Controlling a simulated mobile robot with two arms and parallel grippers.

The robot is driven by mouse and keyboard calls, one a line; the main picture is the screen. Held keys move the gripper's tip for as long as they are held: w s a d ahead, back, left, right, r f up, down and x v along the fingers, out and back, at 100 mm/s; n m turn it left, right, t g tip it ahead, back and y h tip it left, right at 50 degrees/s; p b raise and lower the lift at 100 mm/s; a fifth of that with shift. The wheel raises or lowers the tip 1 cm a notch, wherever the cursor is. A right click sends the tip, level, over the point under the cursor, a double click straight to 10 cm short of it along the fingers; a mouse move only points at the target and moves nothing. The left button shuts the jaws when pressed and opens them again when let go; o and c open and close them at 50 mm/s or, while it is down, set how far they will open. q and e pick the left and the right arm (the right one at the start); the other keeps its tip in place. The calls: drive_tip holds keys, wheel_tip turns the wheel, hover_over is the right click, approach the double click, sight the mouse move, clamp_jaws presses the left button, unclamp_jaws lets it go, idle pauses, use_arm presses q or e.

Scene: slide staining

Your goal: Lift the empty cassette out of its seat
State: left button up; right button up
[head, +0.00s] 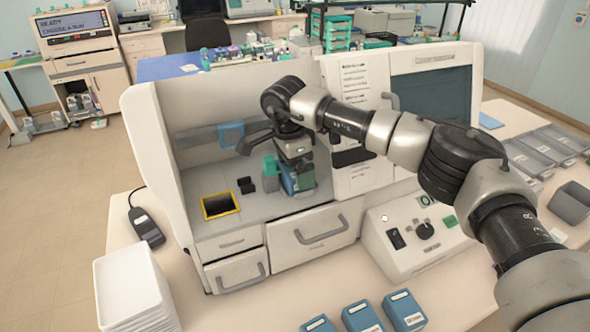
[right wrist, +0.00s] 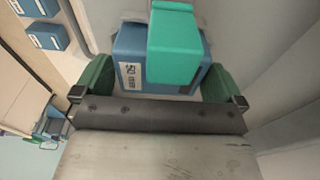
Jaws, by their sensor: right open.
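The blue cassette (head: 288,184) stands in its seat inside the open bay of the white machine (head: 240,85), mostly hidden by my right gripper in the head view. The right wrist view shows the cassette (right wrist: 130,68) with a white label and a teal block (right wrist: 175,45) over its middle. The teal block also shows in the head view (head: 269,165). My right gripper (right wrist: 158,85) is open, with one green finger on each side of the cassette. I cannot tell whether the fingers touch it. My left gripper is not in view.
A yellow-rimmed opening (head: 220,205) and small black blocks (head: 246,185) are left of the cassette. Blue boxes (head: 362,316) lie on the table in front. A white tray stack (head: 132,290) stands front left, and a control box (head: 415,235) sits right of the drawers.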

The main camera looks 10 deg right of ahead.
drive_tip(key=shift+a, duration=0.1)
drive_tip(key=shift+c, duration=0.5)
drive_tip(key=c, duration=0.7)
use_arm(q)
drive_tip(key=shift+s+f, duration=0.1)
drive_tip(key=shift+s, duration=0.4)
use_arm(e)
drive_tip(key=shift+o, duration=0.2)
